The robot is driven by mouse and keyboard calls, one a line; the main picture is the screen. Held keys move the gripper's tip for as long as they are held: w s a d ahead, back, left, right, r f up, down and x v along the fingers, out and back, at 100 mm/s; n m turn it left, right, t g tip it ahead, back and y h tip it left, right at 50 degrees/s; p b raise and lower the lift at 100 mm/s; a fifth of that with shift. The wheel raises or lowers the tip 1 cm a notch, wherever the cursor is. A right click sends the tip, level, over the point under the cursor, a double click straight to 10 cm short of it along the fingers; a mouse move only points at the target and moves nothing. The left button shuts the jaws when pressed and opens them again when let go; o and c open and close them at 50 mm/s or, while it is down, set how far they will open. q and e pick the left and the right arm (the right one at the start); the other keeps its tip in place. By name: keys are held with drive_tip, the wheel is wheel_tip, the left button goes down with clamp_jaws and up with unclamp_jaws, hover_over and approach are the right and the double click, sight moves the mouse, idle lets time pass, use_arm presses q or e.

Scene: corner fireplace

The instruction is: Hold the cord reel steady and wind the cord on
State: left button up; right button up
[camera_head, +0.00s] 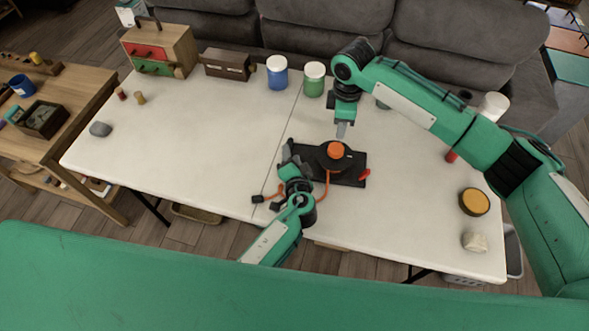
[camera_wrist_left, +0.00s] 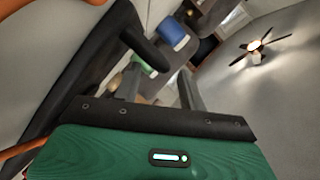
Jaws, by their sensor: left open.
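The cord reel (camera_head: 352,174) stands at the middle of the white table, with a black base, a round black drum, an orange knob (camera_head: 336,150) on top and a red piece at its right end. An orange cord (camera_head: 327,188) runs from it towards the front, and a black plug (camera_head: 258,199) lies to the left. My left gripper (camera_head: 287,152) is open at the reel's left end; in the left wrist view its fingers (camera_wrist_left: 160,84) stand apart near a black bar with a peg (camera_wrist_left: 146,50). Contact is unclear. My right gripper (camera_head: 341,131) points down just above the knob; its jaw gap is not clear.
A blue jar (camera_head: 277,73) and a green jar (camera_head: 314,79) stand behind the reel. A small drawer chest (camera_head: 160,52) and a brown box (camera_head: 227,64) are at the back left. A yellow-topped round tin (camera_head: 474,202) is at the right. The table's left half is mostly clear.

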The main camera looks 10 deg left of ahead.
use_arm(q)
drive_tip(key=shift+x, duration=1.8)
